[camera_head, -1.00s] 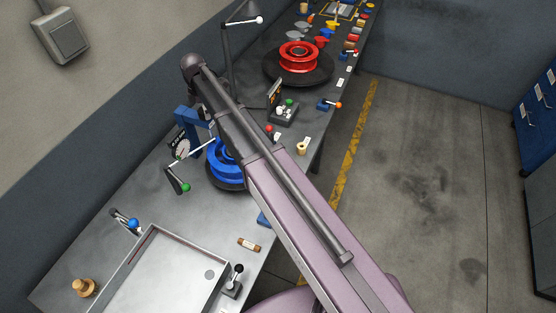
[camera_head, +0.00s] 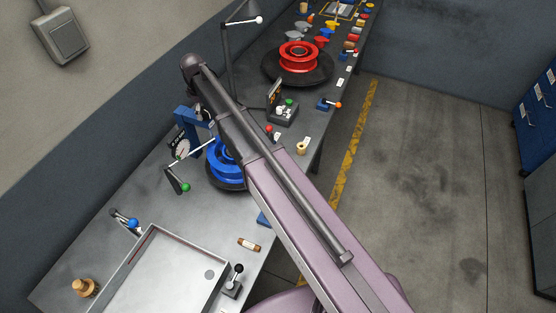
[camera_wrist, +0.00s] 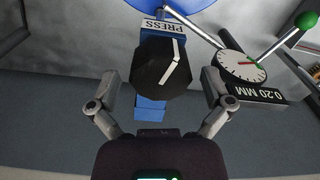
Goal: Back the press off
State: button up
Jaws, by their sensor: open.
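The blue press (camera_head: 184,116) stands on the bench by the wall, partly hidden behind my arm in the head view. In the wrist view its label plate (camera_wrist: 163,27) reads PRESS. A black knob (camera_wrist: 158,70) with a bent white mark sits in front of the blue post. My gripper (camera_wrist: 160,82) is open, with one finger on each side of the knob. I cannot tell whether the fingers touch it. My gripper is hidden in the head view.
A dial gauge (camera_wrist: 243,66) with a 0.20 MM plate stands close to the right finger. A green-balled lever (camera_head: 185,187) is nearby. A metal tray (camera_head: 150,270) fills the near bench. A red wheel (camera_head: 299,56) sits farther along.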

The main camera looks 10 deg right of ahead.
aim_at(204, 109)
jog(key=m, duration=0.4)
jog(key=shift+m, duration=0.3)
jog(key=m, duration=1.2)
jog(key=shift+m, duration=0.4)
notch_tip(204, 109, up, 14)
jog(key=p, duration=1.4)
jog(key=s+d+f+n+b, duration=0.4)
jog(key=s+d+f+b, duration=1.7)
jog(key=s, duration=0.2)
jog(key=shift+d, duration=0.2)
dwell(0.4)
